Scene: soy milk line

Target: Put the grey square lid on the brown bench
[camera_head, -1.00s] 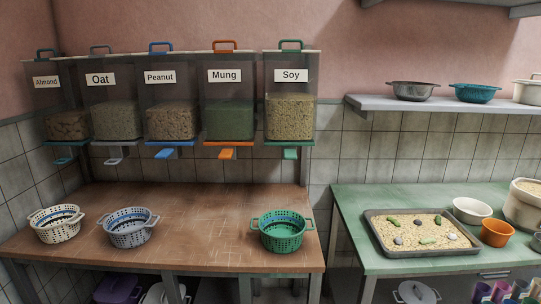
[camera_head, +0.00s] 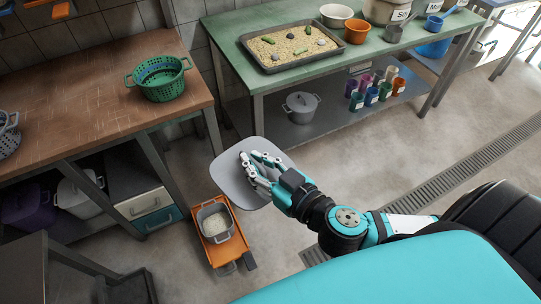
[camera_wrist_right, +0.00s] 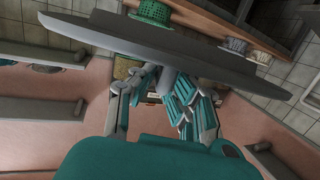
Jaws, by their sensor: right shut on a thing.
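The grey square lid (camera_head: 236,178) is a flat plate with rounded corners, held up above the floor in the head view. My right gripper (camera_head: 262,170) is shut on it. The lid also shows edge-on across the right wrist view (camera_wrist_right: 190,50), with my right gripper's fingers (camera_wrist_right: 170,95) under it there. The brown bench (camera_head: 95,85) is at the upper left of the head view, apart from the lid. A green colander (camera_head: 160,80) stands near the bench's right end. My left gripper is in neither current view.
A grey colander (camera_head: 8,135) stands at the bench's left edge; bare wood lies between the two colanders. An orange cart (camera_head: 228,246) with a grey pot (camera_head: 214,220) stands on the floor below the lid. A green table (camera_head: 270,82) with a tray (camera_head: 330,55) is behind.

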